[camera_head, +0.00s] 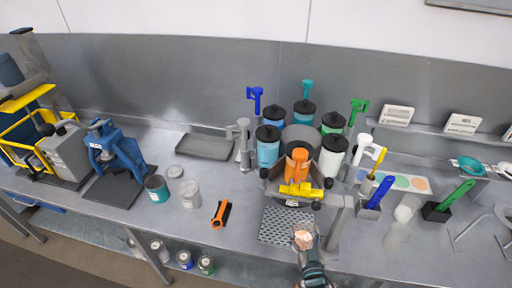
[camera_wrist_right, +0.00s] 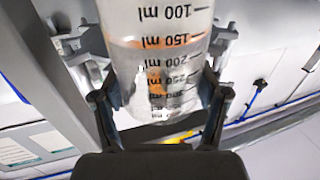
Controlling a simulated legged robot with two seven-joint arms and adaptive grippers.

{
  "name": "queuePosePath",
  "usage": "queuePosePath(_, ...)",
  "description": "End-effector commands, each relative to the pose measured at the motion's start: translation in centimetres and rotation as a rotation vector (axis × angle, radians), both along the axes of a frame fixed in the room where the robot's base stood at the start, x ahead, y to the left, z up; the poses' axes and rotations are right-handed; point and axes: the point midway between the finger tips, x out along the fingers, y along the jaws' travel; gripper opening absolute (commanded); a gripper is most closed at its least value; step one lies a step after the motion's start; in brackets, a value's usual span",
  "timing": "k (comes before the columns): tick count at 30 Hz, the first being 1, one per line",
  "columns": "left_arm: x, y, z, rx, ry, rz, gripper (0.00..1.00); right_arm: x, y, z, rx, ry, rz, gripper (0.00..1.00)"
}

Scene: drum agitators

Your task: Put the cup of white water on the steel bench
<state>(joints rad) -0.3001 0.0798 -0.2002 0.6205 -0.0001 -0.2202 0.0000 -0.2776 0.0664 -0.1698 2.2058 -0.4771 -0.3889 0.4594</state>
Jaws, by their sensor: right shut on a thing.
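My right gripper (camera_head: 309,256) is shut on a clear graduated cup (camera_head: 304,236), at the front edge of the perforated plate. The right wrist view shows the cup (camera_wrist_right: 158,45) between the two fingers (camera_wrist_right: 163,92), with black ml marks printed upside down. Its top looks pale and pinkish in the head view; I cannot tell its contents clearly. The cup appears held above the bench front, but I cannot tell its exact height. The steel bench (camera_head: 182,226) runs across the view. My left gripper is not in view.
A dispenser with several colored canisters (camera_head: 268,147) stands behind the perforated plate (camera_head: 280,225). An orange-handled tool (camera_head: 220,215), a clear jar (camera_head: 190,194) and a teal-labelled can (camera_head: 157,189) are at left. Translucent cups (camera_head: 397,235) stand at right. Bench left of the plate is partly clear.

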Motion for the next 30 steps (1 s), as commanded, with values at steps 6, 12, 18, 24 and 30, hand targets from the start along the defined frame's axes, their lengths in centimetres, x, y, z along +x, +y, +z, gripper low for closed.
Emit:
queuePosePath(6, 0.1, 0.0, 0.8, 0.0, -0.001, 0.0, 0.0, -2.3, 2.6, 0.3, 0.007, 0.005, 0.026, 0.09)
queuePosePath(12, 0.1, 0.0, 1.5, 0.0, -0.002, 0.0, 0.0, -5.2, 5.6, 1.2, 0.006, 0.002, 0.049, 0.09)
queuePosePath(18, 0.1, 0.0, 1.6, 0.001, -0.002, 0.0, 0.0, -6.1, 6.4, 1.5, 0.003, -0.001, 0.054, 0.09)
queuePosePath(24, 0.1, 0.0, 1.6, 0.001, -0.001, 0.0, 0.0, -6.0, 6.3, 1.4, 0.004, -0.002, 0.054, 0.09)
queuePosePath(30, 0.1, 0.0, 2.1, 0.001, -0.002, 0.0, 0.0, -3.6, 5.9, 1.5, 0.0, -0.005, 0.055, 0.09)
